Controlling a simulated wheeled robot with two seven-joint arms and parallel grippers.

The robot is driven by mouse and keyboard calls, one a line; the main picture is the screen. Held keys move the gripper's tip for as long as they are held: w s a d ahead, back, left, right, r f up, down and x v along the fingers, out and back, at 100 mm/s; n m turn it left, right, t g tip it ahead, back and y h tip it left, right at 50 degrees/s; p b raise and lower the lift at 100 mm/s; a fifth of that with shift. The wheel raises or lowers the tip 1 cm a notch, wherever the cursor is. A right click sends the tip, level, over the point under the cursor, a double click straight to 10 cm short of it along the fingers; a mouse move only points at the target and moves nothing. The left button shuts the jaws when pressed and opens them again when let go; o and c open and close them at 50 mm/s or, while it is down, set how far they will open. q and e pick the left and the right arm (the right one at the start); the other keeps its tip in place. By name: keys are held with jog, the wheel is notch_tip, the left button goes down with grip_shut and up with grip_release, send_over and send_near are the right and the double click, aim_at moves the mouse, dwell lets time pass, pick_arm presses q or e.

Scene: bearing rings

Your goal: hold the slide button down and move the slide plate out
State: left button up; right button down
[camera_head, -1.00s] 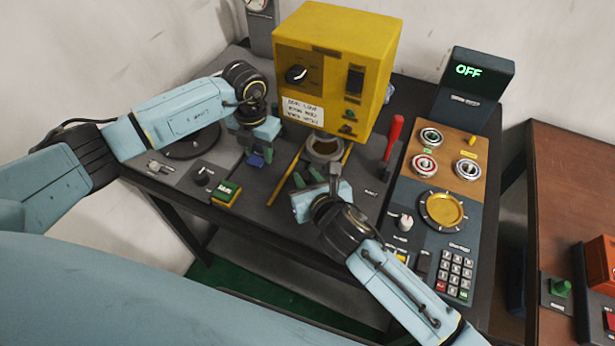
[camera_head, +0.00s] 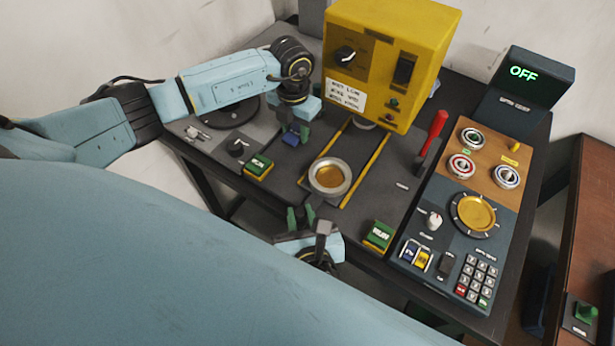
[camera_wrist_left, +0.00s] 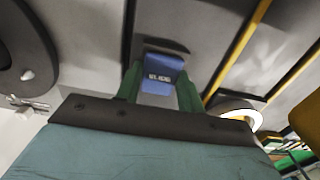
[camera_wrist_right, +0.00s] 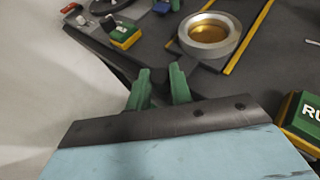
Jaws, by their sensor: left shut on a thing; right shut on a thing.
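The blue slide button (camera_head: 291,138) is under my left gripper (camera_head: 293,132); in the left wrist view the button (camera_wrist_left: 162,75) lies between its green fingers. My left gripper is shut there. The dark slide plate (camera_head: 330,205) lies between two yellow rails and carries a pale ring (camera_head: 329,191) around a gold disc (camera_head: 328,177), clear in front of the yellow machine. My right gripper (camera_head: 303,216) is shut at the plate's front end. In the right wrist view its green fingers (camera_wrist_right: 160,86) are close together; what they grip is mostly hidden.
The yellow machine (camera_head: 390,60) stands behind the rails. A green-and-yellow button (camera_head: 259,167) is left, another green button (camera_head: 379,235) right of the rails. A red lever (camera_head: 433,135) stands at right, beside a panel with rings and a keypad (camera_head: 478,275).

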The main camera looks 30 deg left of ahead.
pick_arm(q)
jog(key=shift+f, duration=0.15)
pick_arm(e)
jog(key=shift+s, duration=0.2)
jog(key=c, duration=1.6)
grip_release()
jog(key=o, duration=0.3)
jog(key=shift+o, duration=0.2)
jog(key=v, duration=0.7)
jog(key=shift+d, duration=0.15)
jog(key=shift+s+r, duration=0.1)
pick_arm(q)
jog(key=o, duration=1)
